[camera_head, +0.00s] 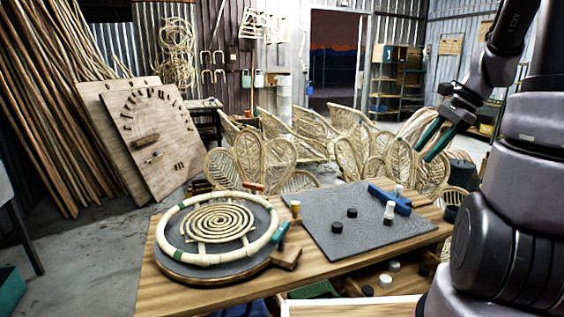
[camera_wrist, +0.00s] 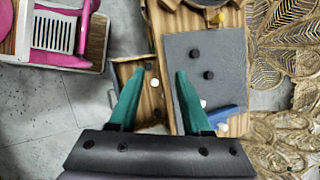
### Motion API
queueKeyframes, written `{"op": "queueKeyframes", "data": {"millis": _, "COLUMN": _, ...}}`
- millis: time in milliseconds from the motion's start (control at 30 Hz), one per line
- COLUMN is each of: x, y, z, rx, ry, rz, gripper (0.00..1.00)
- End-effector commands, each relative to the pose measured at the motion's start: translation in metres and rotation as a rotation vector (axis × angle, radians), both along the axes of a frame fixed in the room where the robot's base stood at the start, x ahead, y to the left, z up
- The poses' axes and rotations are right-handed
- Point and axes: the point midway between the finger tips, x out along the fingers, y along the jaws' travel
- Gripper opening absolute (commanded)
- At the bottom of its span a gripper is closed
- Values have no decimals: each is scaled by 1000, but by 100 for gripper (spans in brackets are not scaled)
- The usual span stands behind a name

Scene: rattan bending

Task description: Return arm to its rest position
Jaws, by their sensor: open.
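My gripper (camera_head: 428,146) is raised in the air at the right of the head view, above and behind the right end of the workbench. Its two teal fingers point down and to the left. In the wrist view my gripper (camera_wrist: 160,73) has its fingers spread apart with nothing between them. The wrist view looks down past the fingers on the wooden workbench (camera_head: 180,294), its open drawer and the grey mat (camera_head: 335,215). My gripper appears apart from all of these.
On the bench, a round rattan form (camera_head: 217,229) lies left. Black and white pegs and a blue block (camera_head: 390,200) are on the mat. Woven leaf-shaped panels (camera_head: 262,155) stand behind the bench. A pink-framed item (camera_wrist: 60,35) shows in the wrist view's upper left.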

Motion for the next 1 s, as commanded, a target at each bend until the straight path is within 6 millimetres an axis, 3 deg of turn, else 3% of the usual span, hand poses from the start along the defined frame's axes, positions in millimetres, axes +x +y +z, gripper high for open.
{"op": "queueKeyframes", "data": {"millis": 33, "x": -8, "y": 17, "z": 17, "rx": -56, "ry": -56, "rz": 78, "gripper": 49}}
{"op": "queueKeyframes", "data": {"millis": 200, "x": -38, "y": 60, "z": 59, "rx": -242, "ry": -237, "rz": 335, "gripper": 49}}
{"op": "queueKeyframes", "data": {"millis": 433, "x": -87, "y": 104, "z": 101, "rx": -479, "ry": -494, "rz": 646, "gripper": 49}}
{"op": "queueKeyframes", "data": {"millis": 700, "x": -121, "y": 123, "z": 122, "rx": -641, "ry": -679, "rz": 835, "gripper": 49}}
{"op": "queueKeyframes", "data": {"millis": 1000, "x": -125, "y": 124, "z": 124, "rx": -658, "ry": -697, "rz": 854, "gripper": 49}}
